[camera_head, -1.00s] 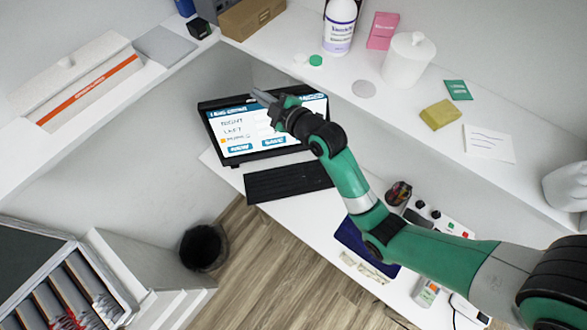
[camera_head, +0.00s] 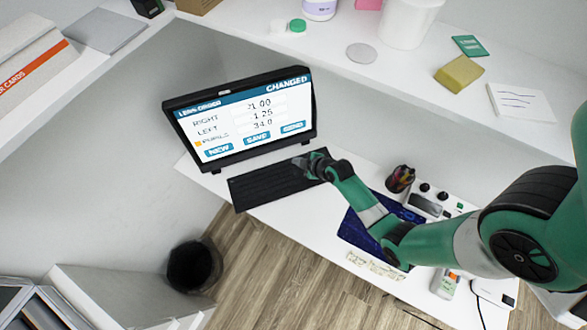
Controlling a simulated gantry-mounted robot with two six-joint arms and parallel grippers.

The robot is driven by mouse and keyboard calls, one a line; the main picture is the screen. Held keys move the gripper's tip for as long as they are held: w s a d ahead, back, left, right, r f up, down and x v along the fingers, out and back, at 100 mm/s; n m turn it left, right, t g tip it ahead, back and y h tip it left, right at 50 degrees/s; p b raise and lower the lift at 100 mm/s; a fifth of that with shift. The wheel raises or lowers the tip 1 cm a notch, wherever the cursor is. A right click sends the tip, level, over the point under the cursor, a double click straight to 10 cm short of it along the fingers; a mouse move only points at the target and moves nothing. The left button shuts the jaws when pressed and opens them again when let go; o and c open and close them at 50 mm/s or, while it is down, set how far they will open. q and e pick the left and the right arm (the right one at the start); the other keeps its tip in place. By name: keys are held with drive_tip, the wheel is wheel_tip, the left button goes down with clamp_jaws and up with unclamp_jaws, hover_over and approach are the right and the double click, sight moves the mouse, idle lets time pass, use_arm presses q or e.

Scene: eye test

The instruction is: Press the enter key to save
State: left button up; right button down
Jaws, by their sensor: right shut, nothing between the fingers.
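The black keyboard (camera_head: 270,185) lies on the white desk in front of the monitor (camera_head: 242,118). The screen reads "LENS ORDER" and "CHANGED", with rows RIGHT, LEFT and PUPILS and buttons NEW, SAVE and SEND. My right gripper (camera_head: 301,163) is shut and empty at the far right end of the keyboard, over or on its keys. I cannot tell whether it touches a key. The enter key is too small to make out, and the gripper and wrist cover that end of the keyboard. My left gripper is not in view.
A pen holder (camera_head: 400,178) and a device with knobs (camera_head: 432,201) stand right of my arm. A dark blue mat (camera_head: 352,234) lies under the arm. A shelf (camera_head: 330,50) with a yellow block (camera_head: 459,73) runs behind. A black bin (camera_head: 193,265) stands on the floor.

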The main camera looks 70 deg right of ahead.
sight(298, 176)
drive_tip(key=shift+d, duration=0.25)
drive_tip(key=shift+f, duration=0.15)
wheel_tip(298, 176, down, 9)
drive_tip(key=b, duration=0.8)
idle(1.6)
drive_tip(key=shift+f+b, duration=0.2)
drive_tip(key=shift+b, duration=0.2)
drive_tip(key=shift+f+b, duration=0.45)
drive_tip(key=shift+f, duration=0.05)
idle(0.6)
drive_tip(key=shift+r+p, duration=0.9)
